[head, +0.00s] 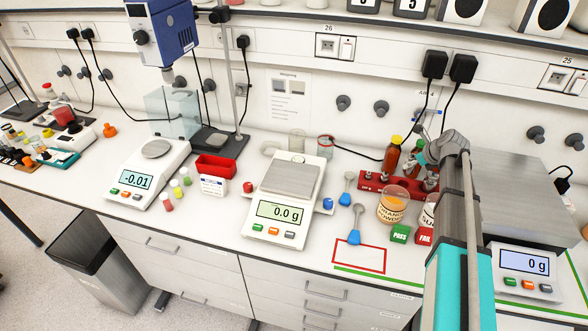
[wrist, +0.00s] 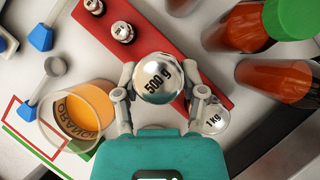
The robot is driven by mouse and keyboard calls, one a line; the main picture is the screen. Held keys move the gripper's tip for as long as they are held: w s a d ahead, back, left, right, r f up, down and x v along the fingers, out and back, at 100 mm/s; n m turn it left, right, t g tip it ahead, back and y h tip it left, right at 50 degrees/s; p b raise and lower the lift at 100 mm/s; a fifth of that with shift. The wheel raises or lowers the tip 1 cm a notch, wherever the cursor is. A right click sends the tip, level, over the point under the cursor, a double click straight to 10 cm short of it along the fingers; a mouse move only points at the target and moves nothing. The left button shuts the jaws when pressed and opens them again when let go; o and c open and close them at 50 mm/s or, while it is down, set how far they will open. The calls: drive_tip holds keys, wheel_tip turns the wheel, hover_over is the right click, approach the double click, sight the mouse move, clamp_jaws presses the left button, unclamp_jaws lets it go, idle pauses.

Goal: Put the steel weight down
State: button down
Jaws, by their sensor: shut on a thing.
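The steel weight (wrist: 158,78), a shiny knob marked 500 g, is between the two fingers of my gripper (wrist: 160,92) in the wrist view. My gripper is shut on it. The weight is over the red weight rack (wrist: 178,40); whether it touches the rack I cannot tell. Two smaller weights stand in the rack, and a 1 kg weight (wrist: 213,121) is just right of my gripper. In the head view the rack (head: 370,187) is at right of centre, and my arm partly hides its right end.
An orange-filled beaker (wrist: 86,108) stands close left of my gripper. Bottles with red-brown contents (wrist: 238,28) stand close on the right. A balance (head: 280,215) reads 0.0 g with an empty pan. A large scale (head: 525,262) at right reads 0 g. PASS (head: 400,233) and FAIL blocks stand in front.

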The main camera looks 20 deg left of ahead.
wheel_tip(320, 180, up, 8)
drive_tip(key=p, duration=0.6)
drive_tip(key=shift+f, duration=0.15)
drive_tip(key=shift+d, duration=0.1)
